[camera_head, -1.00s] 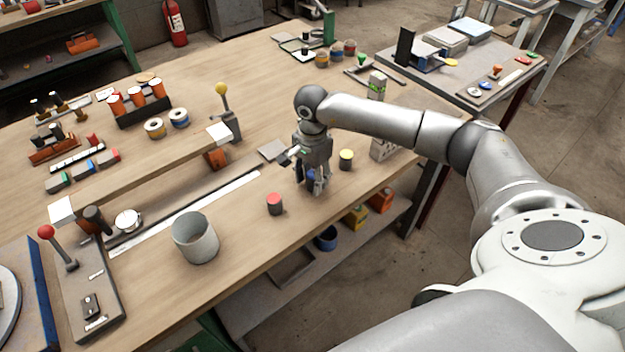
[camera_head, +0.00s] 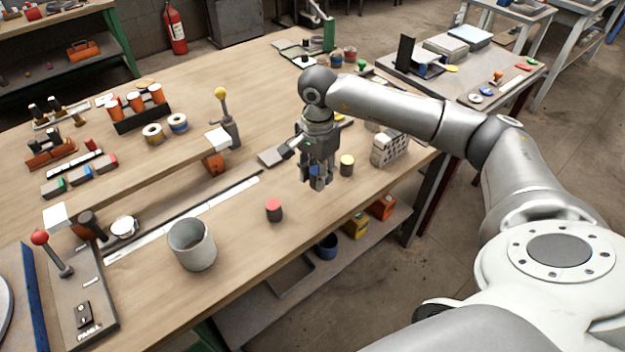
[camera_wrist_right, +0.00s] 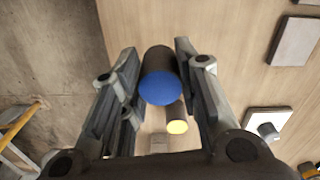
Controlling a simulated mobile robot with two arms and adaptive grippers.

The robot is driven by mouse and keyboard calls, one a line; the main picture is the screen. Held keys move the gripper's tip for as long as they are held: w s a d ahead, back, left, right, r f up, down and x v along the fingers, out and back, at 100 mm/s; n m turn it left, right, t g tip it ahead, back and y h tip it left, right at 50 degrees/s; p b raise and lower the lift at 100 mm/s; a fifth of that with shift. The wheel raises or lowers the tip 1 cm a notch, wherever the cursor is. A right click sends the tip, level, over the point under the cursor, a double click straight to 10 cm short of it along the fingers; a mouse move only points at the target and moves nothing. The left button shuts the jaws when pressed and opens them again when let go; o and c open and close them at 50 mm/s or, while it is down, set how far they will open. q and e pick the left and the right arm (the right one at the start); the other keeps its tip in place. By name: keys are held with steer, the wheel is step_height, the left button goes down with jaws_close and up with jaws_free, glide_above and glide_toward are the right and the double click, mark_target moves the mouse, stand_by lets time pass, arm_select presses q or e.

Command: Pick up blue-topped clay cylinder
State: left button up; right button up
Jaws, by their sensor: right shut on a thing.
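The blue-topped clay cylinder (camera_wrist_right: 161,84) is dark-bodied and sits between the two fingers of my right gripper (camera_wrist_right: 155,75) in the right wrist view. In the head view my right gripper (camera_head: 318,182) is above the workbench, and only a bit of the blue top (camera_head: 314,171) shows between its fingers. The gripper is shut on this cylinder. The yellow-topped cylinder (camera_head: 347,165) stands just right of the gripper; it also shows in the right wrist view (camera_wrist_right: 176,122). The red-topped cylinder (camera_head: 274,210) stands to the left. My left gripper is out of the head view.
A grey cup (camera_head: 192,244) stands on the wooden workbench near its front edge. A grey hollow brick (camera_head: 390,149) stands right of the yellow-topped cylinder. A lever with a yellow knob (camera_head: 222,93) stands further back. The bench between cup and gripper is mostly clear.

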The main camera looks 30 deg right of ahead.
steer(key=s+r, duration=0.2)
steer(key=s, duration=0.1)
steer(key=s+a+r+b, duration=0.1)
steer(key=s+r, duration=0.1)
steer(key=s, duration=0.2)
steer(key=s+r+b, duration=0.1)
steer(key=s+r, duration=0.2)
steer(key=s, duration=0.1)
steer(key=shift+s+a+r, duration=0.1)
steer(key=shift+s+a, duration=0.15)
steer(key=shift+a, duration=0.1)
steer(key=shift+c, duration=0.2)
